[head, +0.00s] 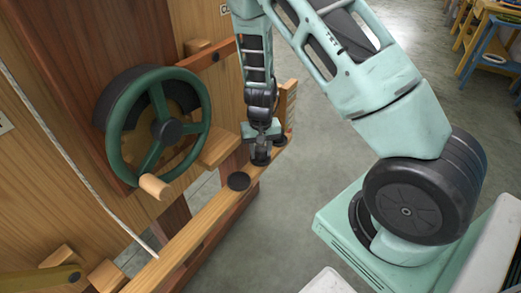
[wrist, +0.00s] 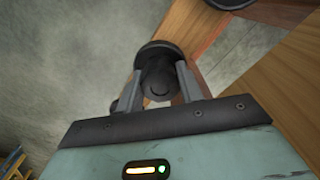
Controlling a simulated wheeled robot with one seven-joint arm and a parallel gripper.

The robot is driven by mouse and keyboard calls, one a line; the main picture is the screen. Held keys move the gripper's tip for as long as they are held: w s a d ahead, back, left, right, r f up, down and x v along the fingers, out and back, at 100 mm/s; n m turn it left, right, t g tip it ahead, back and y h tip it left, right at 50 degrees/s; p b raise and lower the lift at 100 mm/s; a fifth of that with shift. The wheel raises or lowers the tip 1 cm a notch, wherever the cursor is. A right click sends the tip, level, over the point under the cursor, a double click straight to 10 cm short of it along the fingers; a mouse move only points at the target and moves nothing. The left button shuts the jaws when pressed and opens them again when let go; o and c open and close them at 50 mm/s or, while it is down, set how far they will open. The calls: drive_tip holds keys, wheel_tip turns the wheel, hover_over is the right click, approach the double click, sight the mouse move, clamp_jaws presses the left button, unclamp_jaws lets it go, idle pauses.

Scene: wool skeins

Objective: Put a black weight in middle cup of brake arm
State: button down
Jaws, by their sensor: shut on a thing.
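My gripper (head: 262,138) points down over the far end of a narrow wooden ledge. It is shut on a black weight (head: 261,157), a round disc with a knob. In the wrist view the fingers (wrist: 160,84) clasp its knob, and the weight's wider disc (wrist: 158,48) shows beyond them. I cannot tell whether the weight touches the ledge. A second black disc (head: 238,181) lies on the ledge, nearer than the gripper. A reddish-brown bar (head: 211,54) runs behind the wheel at the upper part; it may be the brake arm. I cannot make out its cups.
A green handwheel (head: 158,125) with a wooden crank handle (head: 154,186) juts from the wooden panel, left of my gripper. The ledge (head: 190,229) runs along the panel's front. A slatted wooden piece (head: 289,102) stands by its far end. Grey floor (head: 330,130) is open to the right.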

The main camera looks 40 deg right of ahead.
sight(261, 149)
drive_tip(key=shift+f, duration=0.15)
drive_tip(key=c, duration=0.8)
unclamp_jaws()
drive_tip(key=shift+c, duration=0.2)
wheel_tip(261, 149, up, 18)
drive_tip(key=p, duration=0.4)
drive_tip(key=shift+f, duration=0.25)
drive_tip(key=s+a+r+n+p, duration=1.2)
drive_tip(key=s+a+r, duration=1)
drive_tip(key=s+a, duration=0.2)
drive_tip(key=shift+a+n+y, duration=0.2)
drive_tip(key=shift+n+y, duration=0.1)
